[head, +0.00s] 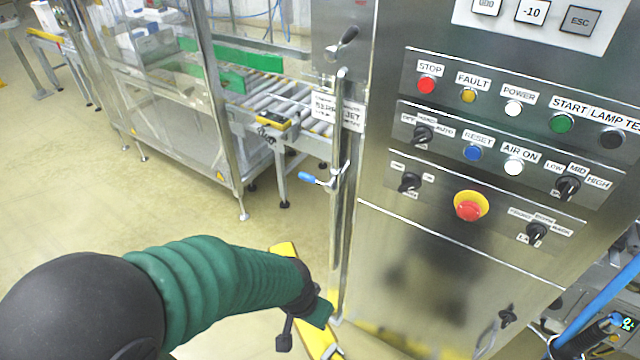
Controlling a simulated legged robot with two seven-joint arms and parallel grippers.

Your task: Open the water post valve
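A thin metal post (337,215) stands upright along the left edge of the steel control cabinet. A small valve with a blue lever handle (313,178) sits partway up it; the handle points left and slightly up. I take this to be the water post valve. My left arm comes in from the lower left in a green ribbed sleeve. My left gripper (303,322) is at its end, below the blue handle and apart from it in the picture. Its finger opening is not clear. My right gripper is not in view.
The control cabinet (430,260) with buttons, knobs and a red emergency stop (468,207) fills the right. A roller conveyor (285,100) in a clear-walled frame stands behind. A yellow bar (283,250) is partly hidden by my arm. Floor at left is open.

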